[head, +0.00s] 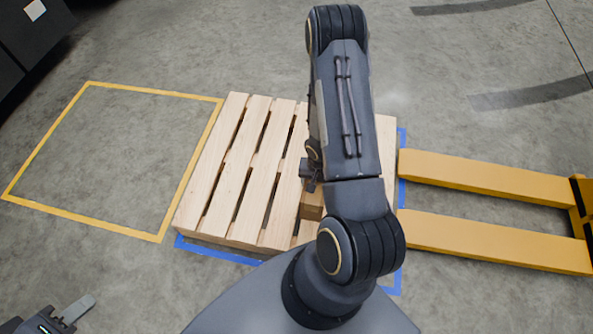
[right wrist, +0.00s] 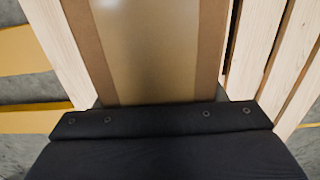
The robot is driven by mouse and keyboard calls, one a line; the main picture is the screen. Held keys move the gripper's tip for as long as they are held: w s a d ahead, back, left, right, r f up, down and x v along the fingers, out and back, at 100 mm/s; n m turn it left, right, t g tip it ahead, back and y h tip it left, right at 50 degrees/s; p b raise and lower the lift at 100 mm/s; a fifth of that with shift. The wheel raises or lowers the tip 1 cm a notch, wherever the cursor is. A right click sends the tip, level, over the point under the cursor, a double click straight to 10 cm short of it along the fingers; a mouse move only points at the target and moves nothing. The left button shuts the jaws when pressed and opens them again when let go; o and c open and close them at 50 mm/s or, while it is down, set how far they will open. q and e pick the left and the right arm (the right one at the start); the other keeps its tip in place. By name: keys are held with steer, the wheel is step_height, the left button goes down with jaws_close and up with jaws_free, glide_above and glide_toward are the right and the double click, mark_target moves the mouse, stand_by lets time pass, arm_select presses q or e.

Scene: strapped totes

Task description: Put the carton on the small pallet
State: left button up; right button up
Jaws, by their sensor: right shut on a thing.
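The brown carton (right wrist: 155,55) fills the middle of the right wrist view, with darker bands along both sides of a paler, shiny middle. In the head view only a small brown part of it (head: 312,205) shows beside my right arm. My right gripper (right wrist: 160,104) is shut on the carton; its fingers are mostly hidden. The small pallet (head: 238,170), of pale wooden slats, lies below; its slats also show on both sides of the carton in the right wrist view (right wrist: 262,50). I cannot tell whether the carton touches it. My left gripper (head: 75,311) is at the lower left, away from the pallet.
Blue tape (head: 215,250) edges the pallet's floor spot. Yellow forks (head: 485,180) lie to the right, close to the pallet. An empty yellow-taped square (head: 110,160) is on the floor at left. A dark object (head: 30,40) stands at the upper left.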

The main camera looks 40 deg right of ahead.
steer(key=shift+w+d+f+b, duration=0.7)
steer(key=shift+w+f+b, duration=0.35)
steer(key=shift+w+f, duration=1.15)
steer(key=shift+w+d+f+b, duration=0.75)
steer(key=shift+w+f+b, duration=0.25)
steer(key=shift+w+f, duration=1.15)
steer(key=shift+w+d+f+b, duration=0.7)
steer(key=shift+w+f+b, duration=0.35)
steer(key=shift+w+f, duration=1.1)
steer(key=shift+w, duration=0.1)
steer(key=shift+f, duration=0.1)
steer(key=o, duration=1.7)
